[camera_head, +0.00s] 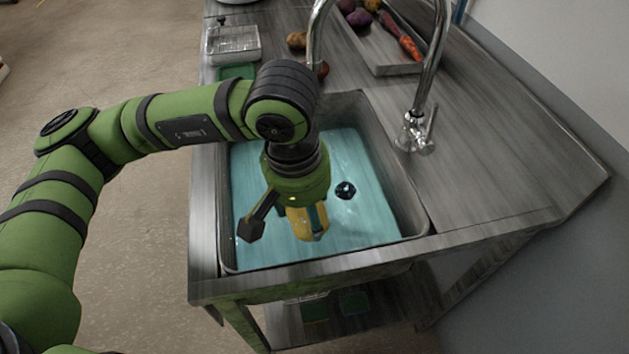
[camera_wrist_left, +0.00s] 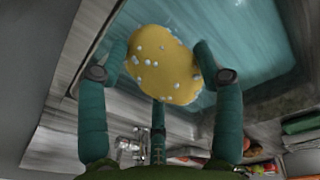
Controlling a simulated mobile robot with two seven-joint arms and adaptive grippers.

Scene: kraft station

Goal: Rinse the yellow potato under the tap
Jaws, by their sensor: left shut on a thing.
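My left gripper (camera_head: 313,222) points down into the sink (camera_head: 226,214) and is shut on the yellow potato (camera_head: 301,226). In the left wrist view the potato (camera_wrist_left: 163,66) sits between the teal fingers, with small white specks on its skin. The chrome tap (camera_head: 425,75) stands on the counter right of the sink. No water stream is visible. The potato appears in front of the spout side. My right gripper is not in view.
A dark drain (camera_head: 346,190) shows in the teal sink bottom. A tray (camera_head: 393,69) of vegetables with a carrot (camera_head: 408,46) lies at the back. A brown potato (camera_head: 297,40) is on the counter. The right counter is clear.

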